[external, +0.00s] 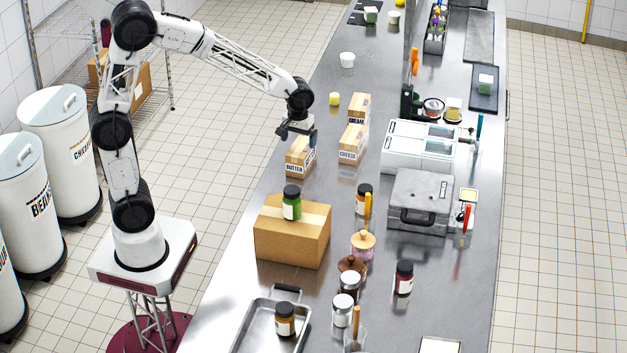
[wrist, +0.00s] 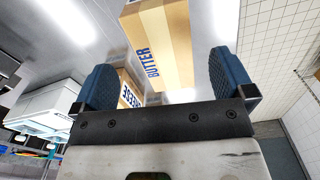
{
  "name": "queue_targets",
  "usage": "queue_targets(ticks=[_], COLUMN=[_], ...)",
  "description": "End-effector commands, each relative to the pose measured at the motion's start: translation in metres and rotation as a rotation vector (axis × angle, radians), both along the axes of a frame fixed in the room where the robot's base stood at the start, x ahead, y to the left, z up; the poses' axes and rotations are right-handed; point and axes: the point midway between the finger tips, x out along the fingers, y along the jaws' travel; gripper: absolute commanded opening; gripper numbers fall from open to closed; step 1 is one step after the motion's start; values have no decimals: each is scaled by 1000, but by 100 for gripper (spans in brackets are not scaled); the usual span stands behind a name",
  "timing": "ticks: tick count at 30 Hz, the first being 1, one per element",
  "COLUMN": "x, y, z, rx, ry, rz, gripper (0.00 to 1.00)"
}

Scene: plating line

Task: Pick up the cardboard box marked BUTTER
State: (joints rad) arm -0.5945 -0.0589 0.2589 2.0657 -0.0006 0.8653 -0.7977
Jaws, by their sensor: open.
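The cardboard box marked BUTTER (external: 300,158) stands on the steel counter, behind the larger brown box in the external view. In the wrist view the BUTTER box (wrist: 160,45) shows beyond the fingers, with its blue lettering readable. My gripper (external: 298,134) is directly above the box in the external view. Its two blue fingertips (wrist: 160,84) are wide apart in the wrist view, with nothing held between them. The fingers appear apart from the box; the exact gap cannot be told.
A box marked CHEESE (external: 352,144) stands just right of the BUTTER box, with another similar box (external: 359,108) behind it. A large brown box (external: 291,232) with a green jar (external: 291,203) on top stands in front. Several jars stand to the right. The counter's left edge is close.

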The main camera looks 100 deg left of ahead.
Motion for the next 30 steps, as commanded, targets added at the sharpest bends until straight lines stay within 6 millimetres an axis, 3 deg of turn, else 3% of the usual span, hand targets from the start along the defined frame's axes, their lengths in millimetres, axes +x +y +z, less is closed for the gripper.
queue_targets(ticks=[6, 17, 30], x=[1, 1, 1], y=[22, 23, 23], z=[-11, -12, -38], rx=[-6, -6, -6], ry=[9, 10, 9], rz=[66, 69, 68], gripper=[100, 100, 100])
